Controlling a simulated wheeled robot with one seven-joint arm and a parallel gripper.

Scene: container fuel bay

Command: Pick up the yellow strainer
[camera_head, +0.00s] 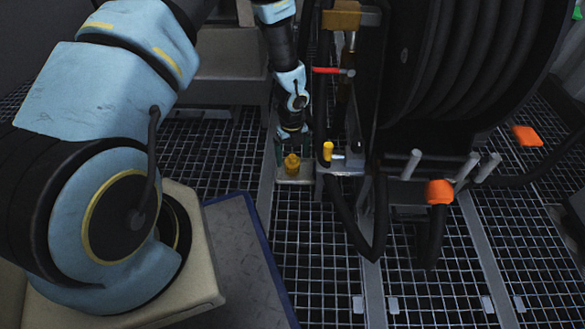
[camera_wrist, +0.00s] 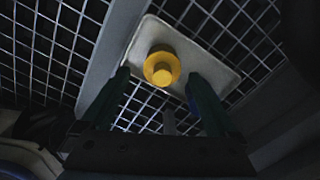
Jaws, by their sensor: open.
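The yellow strainer (camera_head: 291,164) stands upright on a small pale plate (camera_head: 296,181) at the grated floor, left of the hose reel. In the wrist view the strainer (camera_wrist: 161,68) shows from above as a round yellow piece with a raised middle, on the same plate (camera_wrist: 223,75). My gripper (camera_wrist: 158,76) is open. Its two dark fingers point toward the plate, one to each side of the strainer, with a gap on both sides. I cannot tell how far above the plate the fingertips are.
A large black hose reel (camera_head: 450,60) stands close on the right. A yellow-topped fitting (camera_head: 328,151) rises just right of the strainer. A red lever (camera_head: 327,70) is above it. Orange pieces (camera_head: 439,191) and grey pegs are farther right. Open floor grating (camera_head: 320,250) lies in front.

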